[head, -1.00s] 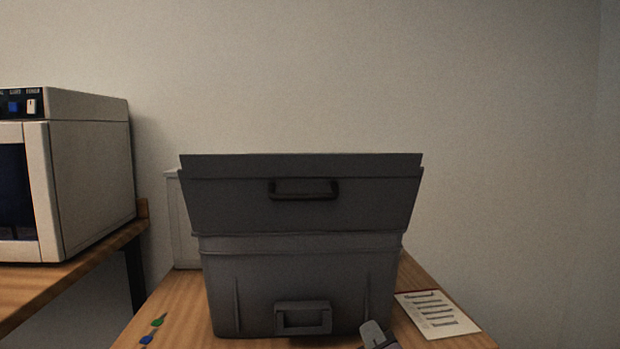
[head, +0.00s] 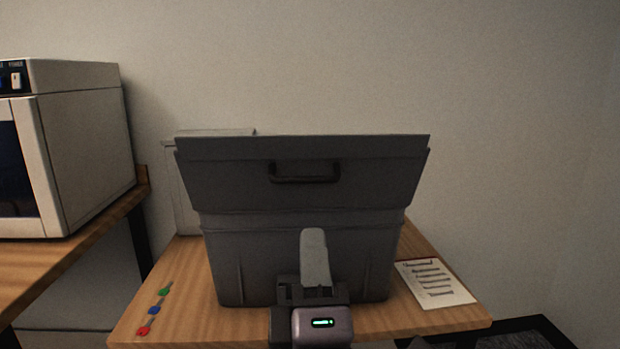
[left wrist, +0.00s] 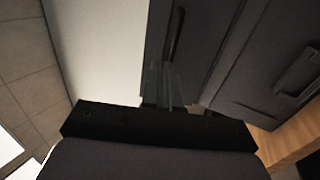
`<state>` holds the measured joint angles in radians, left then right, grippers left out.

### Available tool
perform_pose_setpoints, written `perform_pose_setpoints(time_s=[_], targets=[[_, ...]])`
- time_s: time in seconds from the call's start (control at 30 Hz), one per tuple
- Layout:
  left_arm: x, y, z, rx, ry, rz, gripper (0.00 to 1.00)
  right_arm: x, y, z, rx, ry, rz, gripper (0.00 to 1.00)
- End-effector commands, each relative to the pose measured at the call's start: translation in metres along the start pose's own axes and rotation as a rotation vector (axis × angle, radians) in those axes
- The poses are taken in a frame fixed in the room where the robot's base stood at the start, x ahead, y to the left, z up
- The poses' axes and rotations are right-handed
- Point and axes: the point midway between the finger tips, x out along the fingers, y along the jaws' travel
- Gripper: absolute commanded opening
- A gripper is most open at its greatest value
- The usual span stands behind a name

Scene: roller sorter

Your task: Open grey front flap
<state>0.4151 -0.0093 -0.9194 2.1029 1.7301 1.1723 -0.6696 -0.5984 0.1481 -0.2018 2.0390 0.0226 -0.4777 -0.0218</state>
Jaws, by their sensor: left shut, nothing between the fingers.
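The grey front flap (head: 230,185) is the wide upper panel of a grey box (head: 225,265) on the wooden table. A dark bar handle (head: 305,173) sits near its top middle. My left gripper (head: 314,238) is shut and empty, upright in front of the box and below that handle. It hides the box's lower handle in the head view. In the left wrist view my shut fingers (left wrist: 165,75) point toward the dark flap and its handle (left wrist: 175,35); the lower handle (left wrist: 298,75) shows at right. I cannot tell whether the fingers touch the flap. My right gripper is out of view.
A printed card (head: 435,283) lies on the table (head: 190,310) right of the box. Red, blue and green markers (head: 153,310) lie at left. A pale cabinet-like shape (head: 185,190) stands behind. A microwave-like appliance (head: 85,150) stands on another table at left.

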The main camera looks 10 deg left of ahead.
Motion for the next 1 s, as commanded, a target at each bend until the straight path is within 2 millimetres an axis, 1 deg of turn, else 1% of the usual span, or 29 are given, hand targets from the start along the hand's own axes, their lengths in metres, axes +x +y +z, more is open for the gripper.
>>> perform_pose_setpoints(time_s=[0.03, 0.1, 0.17, 0.27, 0.37, 0.73, 0.9, 1.0], targets=[[0.001, 0.002, 0.003, -0.006, -0.003, -0.014, 0.00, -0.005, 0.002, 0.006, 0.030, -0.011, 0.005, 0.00], [0.002, 0.001, 0.004, -0.009, -0.004, -0.029, 0.00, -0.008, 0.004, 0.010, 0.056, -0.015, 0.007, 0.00], [0.004, 0.001, 0.005, -0.010, -0.005, -0.034, 0.00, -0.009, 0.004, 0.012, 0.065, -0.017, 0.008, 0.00], [0.013, 0.000, 0.004, -0.008, -0.003, -0.033, 0.00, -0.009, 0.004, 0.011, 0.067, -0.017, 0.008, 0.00], [0.029, 0.000, 0.004, -0.009, -0.002, -0.031, 0.00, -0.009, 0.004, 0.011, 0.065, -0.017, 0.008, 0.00], [0.102, -0.002, 0.004, -0.007, -0.002, -0.030, 0.00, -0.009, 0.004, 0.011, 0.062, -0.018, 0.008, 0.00], [0.125, -0.004, 0.004, -0.008, -0.003, -0.031, 0.00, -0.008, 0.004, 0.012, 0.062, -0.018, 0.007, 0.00], [0.134, -0.004, 0.004, -0.007, -0.004, -0.032, 0.00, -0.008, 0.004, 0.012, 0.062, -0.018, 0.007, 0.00]])
